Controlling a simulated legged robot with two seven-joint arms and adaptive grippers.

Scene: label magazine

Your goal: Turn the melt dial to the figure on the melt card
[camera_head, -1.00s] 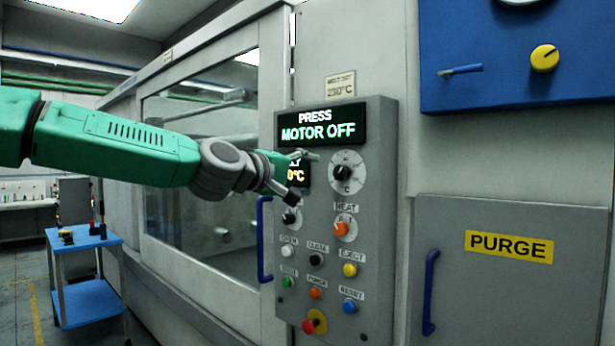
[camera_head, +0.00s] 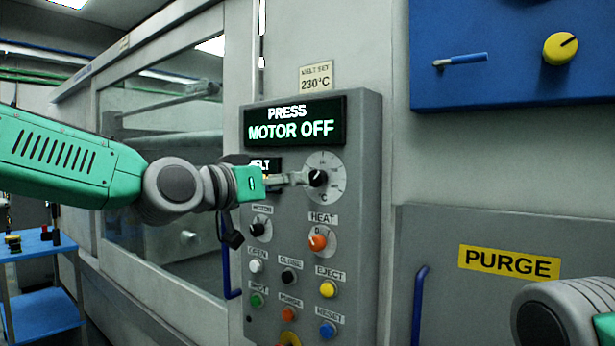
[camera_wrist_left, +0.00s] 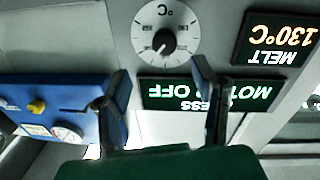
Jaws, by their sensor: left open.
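The melt dial (camera_head: 318,178) is a black knob on a round white scale, upper right on the grey control panel. The dial also shows upside down in the left wrist view (camera_wrist_left: 164,40). The melt card (camera_head: 316,76) above the panel reads 230°C. The melt display (camera_wrist_left: 279,38) reads 130°C in the left wrist view; my left arm partly hides it in the head view. My left gripper (camera_head: 298,179) is open, its fingertips just left of the knob. In the wrist view the knob appears beyond the fingertips; I cannot tell whether they touch it.
The press display (camera_head: 294,122) reads "PRESS MOTOR OFF". Below the dial are the orange heat knob (camera_head: 318,242), the black motor knob (camera_head: 257,228) and several buttons. A blue box (camera_head: 480,85) and the purge door (camera_head: 470,300) are at right. Part of my right arm shows lower right.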

